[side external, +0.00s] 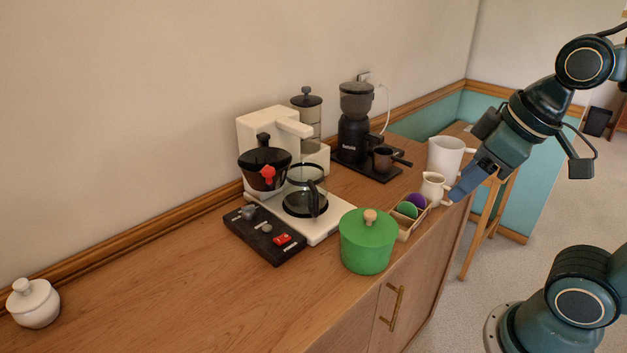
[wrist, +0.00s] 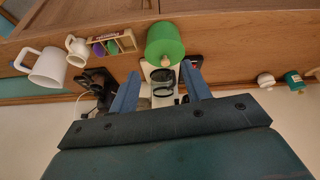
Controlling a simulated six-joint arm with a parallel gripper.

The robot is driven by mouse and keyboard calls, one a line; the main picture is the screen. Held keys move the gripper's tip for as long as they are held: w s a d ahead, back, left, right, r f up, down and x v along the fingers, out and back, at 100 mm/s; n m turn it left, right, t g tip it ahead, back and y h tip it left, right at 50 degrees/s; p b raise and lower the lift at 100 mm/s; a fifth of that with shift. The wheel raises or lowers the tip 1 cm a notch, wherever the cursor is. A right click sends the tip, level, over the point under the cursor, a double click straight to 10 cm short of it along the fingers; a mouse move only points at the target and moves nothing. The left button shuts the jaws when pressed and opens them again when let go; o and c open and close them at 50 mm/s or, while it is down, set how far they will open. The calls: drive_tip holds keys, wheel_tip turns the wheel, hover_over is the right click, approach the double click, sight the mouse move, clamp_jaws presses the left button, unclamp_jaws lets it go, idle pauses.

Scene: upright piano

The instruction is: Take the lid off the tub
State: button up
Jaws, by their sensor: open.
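The green tub (side external: 366,256) stands upright near the front edge of the wooden counter. Its green lid (side external: 357,228) is on top, with a pale wooden knob (side external: 370,216) in the middle. In the wrist view the green tub (wrist: 163,38) is at the top centre, beyond my fingertips, with its knob (wrist: 166,61) toward me. My gripper (side external: 464,186) is in the air to the right of the tub in the side view, apart from it. In the wrist view my gripper (wrist: 161,80) has its two blue fingers spread, with nothing held between them.
A coffee maker with a glass carafe (side external: 304,191) and a black switch panel (side external: 264,235) stand behind the tub. A box of coloured balls (side external: 411,212), a cream jug (side external: 432,188) and a white pitcher (side external: 445,156) stand to its right. The counter's left is mostly clear, with a white lidded pot (side external: 34,306).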

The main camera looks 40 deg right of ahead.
drive_tip(key=w+r+n+g, duration=0.2)
drive_tip(key=w+n+g, duration=0.1)
drive_tip(key=w+n, duration=0.45)
drive_tip(key=n+g, duration=0.2)
drive_tip(key=n, duration=0.7)
hover_over(370, 212)
drive_tip(key=f, duration=0.2)
drive_tip(key=shift+s+r+m, duration=0.15)
drive_tip(key=shift+s+m, duration=0.1)
wheel_tip(370, 212, down, 8)
drive_tip(key=shift+f, duration=0.15)
drive_tip(key=shift+w+f, duration=0.2)
drive_tip(key=shift+f, duration=2.55)
clamp_jaws()
